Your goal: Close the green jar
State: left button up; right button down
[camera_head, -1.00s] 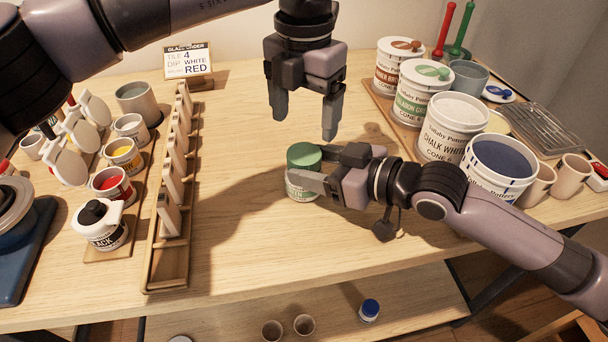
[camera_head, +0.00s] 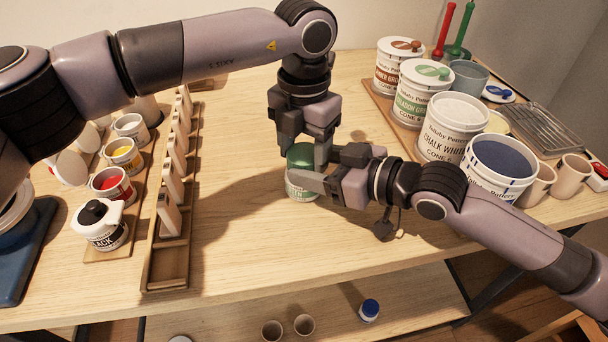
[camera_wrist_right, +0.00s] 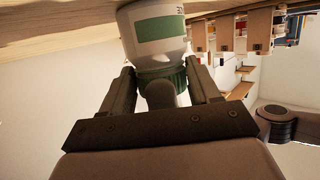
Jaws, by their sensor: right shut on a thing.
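The green jar (camera_head: 302,190), a small white jar with a green label and green lid (camera_head: 301,158), stands upright on the table in front of me. The lid sits on its top; I cannot tell how tightly.
A wooden tile rack (camera_head: 168,215) and glaze cups, including a red one (camera_head: 112,186), stand on the left. Large buckets, such as the chalk white one (camera_head: 452,128), stand on the right. The table around the jar is clear.

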pick_arm(q)
jog(key=shift+c, duration=0.8)
jog(key=shift+m, duration=1.6)
jog(key=o, duration=1.2)
jog(key=shift+c, duration=0.2)
jog(key=shift+r, duration=2.25)
jog(key=shift+c, duration=0.5)
jog(key=shift+r+n, duration=1.6)
jog(key=shift+r, duration=0.15)
